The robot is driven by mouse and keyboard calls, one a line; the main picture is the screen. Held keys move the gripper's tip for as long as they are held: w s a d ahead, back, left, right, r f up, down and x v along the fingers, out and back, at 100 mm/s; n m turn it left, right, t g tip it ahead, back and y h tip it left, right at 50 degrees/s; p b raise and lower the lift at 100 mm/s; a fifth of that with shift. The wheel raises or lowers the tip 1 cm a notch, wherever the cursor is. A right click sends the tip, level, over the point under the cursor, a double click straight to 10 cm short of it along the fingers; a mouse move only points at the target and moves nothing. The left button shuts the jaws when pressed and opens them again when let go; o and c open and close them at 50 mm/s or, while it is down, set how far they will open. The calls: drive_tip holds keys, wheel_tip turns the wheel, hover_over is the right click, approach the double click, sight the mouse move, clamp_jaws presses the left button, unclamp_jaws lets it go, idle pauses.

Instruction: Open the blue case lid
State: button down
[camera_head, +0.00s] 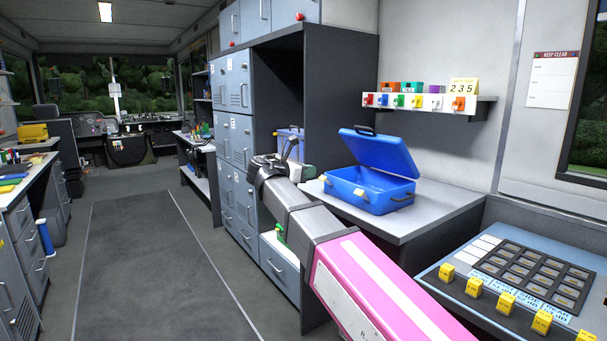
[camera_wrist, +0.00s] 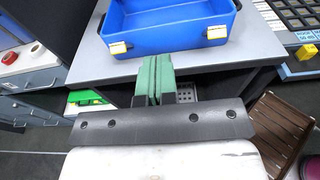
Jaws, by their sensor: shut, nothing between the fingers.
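The blue case (camera_head: 369,190) stands on the grey worktop. Its lid (camera_head: 380,150) is raised and tilted back, with a dark handle on its top edge. The inside of the case is visible and looks empty. In the wrist view the case's front wall (camera_wrist: 172,40) shows two yellow latches, with the open interior behind it. My gripper (camera_wrist: 155,78) has its green fingers together and empty, in front of the case and apart from it as far as I can tell. In the head view my gripper (camera_head: 290,148) is left of the case, partly hidden by my arm.
The grey worktop (camera_head: 440,212) has free room around the case. A wall shelf (camera_head: 455,104) with coloured items hangs behind it. A panel with yellow tags (camera_head: 505,303) is at lower right. Lockers (camera_head: 236,90) stand left. A brown slatted stool (camera_wrist: 275,135) is below the worktop.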

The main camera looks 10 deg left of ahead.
approach(374, 154)
drive_tip(key=f, duration=0.1)
drive_tip(key=w+d+f, duration=0.1)
drive_tip(key=f, duration=0.1)
drive_tip(key=shift+w+d+f, duration=0.15)
drive_tip(key=shift+d+f, duration=0.1)
idle(0.6)
drive_tip(key=shift+w, duration=0.1)
drive_tip(key=shift+w+d+r, duration=0.3)
drive_tip(key=shift+w+d, duration=0.85)
drive_tip(key=shift+w, duration=0.1)
drive_tip(key=shift+w+d+r, duration=0.25)
drive_tip(key=shift+w+d, duration=0.9)
drive_tip(key=shift+w, duration=0.15)
drive_tip(key=shift+w+d+r, duration=0.3)
drive_tip(key=shift+w+d, duration=0.85)
drive_tip(key=shift+w, duration=0.1)
drive_tip(key=f+v, duration=0.2)
drive_tip(key=v, duration=1.1)
drive_tip(key=f+v, duration=0.2)
drive_tip(key=v, duration=1)
drive_tip(key=shift+s+a, duration=0.45)
drive_tip(key=shift+s, duration=0.1)
